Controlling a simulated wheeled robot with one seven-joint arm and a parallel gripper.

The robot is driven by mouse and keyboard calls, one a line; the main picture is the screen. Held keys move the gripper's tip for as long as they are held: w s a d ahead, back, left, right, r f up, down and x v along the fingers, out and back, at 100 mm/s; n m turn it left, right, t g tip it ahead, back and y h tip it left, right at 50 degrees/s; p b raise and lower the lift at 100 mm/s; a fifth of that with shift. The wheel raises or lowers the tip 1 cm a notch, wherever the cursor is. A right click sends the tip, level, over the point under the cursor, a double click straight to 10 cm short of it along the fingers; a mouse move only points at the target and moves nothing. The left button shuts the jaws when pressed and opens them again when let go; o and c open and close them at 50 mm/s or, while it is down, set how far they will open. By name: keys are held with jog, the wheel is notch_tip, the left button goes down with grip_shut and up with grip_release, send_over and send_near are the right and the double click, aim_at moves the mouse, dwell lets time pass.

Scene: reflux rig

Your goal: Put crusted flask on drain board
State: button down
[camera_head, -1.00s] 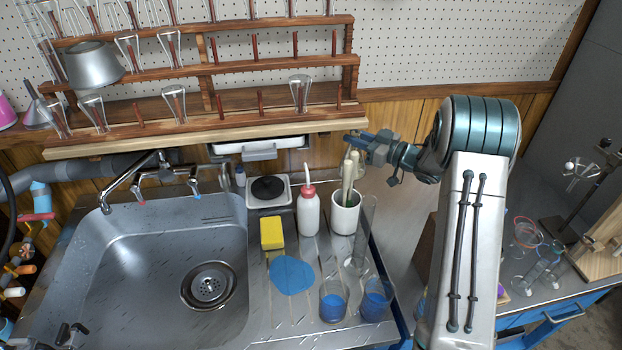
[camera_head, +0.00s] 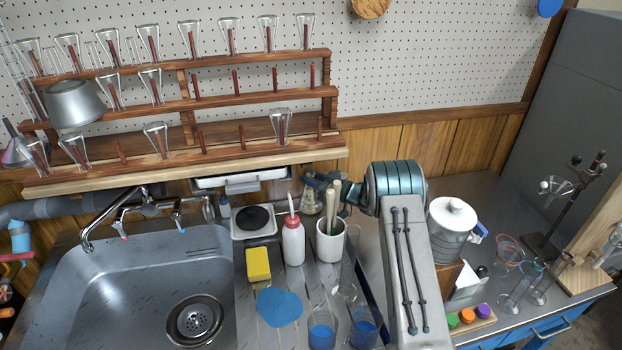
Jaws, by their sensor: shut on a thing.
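My gripper (camera_head: 318,184) is at the back of the counter, behind the white pot of brushes, and is partly hidden by my own arm. It is shut on a small clear flask (camera_head: 311,204) with a yellowish-brown tint, which I take to be the crusted flask. The flask hangs below the fingers, roughly upright, near the wood-panelled wall. The ridged steel drain board (camera_head: 262,333) lies right of the sink, in front of and below the gripper. I cannot tell how far above the counter the flask is.
On the drain board are a yellow sponge (camera_head: 258,264), blue cloth (camera_head: 280,306), white bottle (camera_head: 293,243), brush pot (camera_head: 330,242) and blue-liquid beakers (camera_head: 322,331). A wooden peg rack (camera_head: 215,155) with several glasses hangs above. The sink (camera_head: 130,290) is at left.

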jog(key=shift+f, duration=0.1)
jog(key=shift+f, duration=0.15)
jog(key=c, duration=1.2)
grip_release()
